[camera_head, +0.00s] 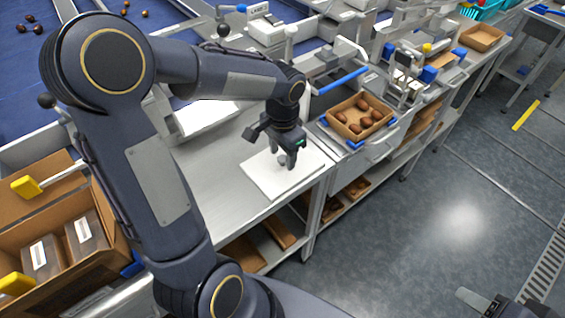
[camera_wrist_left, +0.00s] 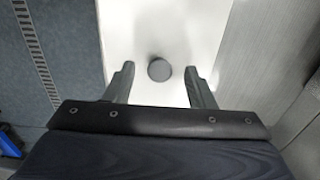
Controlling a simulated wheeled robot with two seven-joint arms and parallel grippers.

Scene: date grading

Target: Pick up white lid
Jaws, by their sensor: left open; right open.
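The white lid (camera_head: 264,181) is a flat square plate lying on the metal bench under my left gripper. In the left wrist view the lid (camera_wrist_left: 165,25) fills the middle, with a round dark grey knob (camera_wrist_left: 159,70) on it. My left gripper (camera_head: 283,160) points down over the lid. Its open fingers (camera_wrist_left: 159,74) appear on either side of the knob, with clear gaps; I cannot tell their exact height above the lid. My right gripper (camera_head: 488,303) is open at the lower right edge, far from the bench and partly out of view.
A cardboard tray of dates (camera_head: 343,105) sits on a scale-like stand right of the lid. An open carton (camera_head: 60,290) with dark packs stands at the lower left. Blue belts with loose dates (camera_head: 60,35) run behind. The bench left of the lid is clear.

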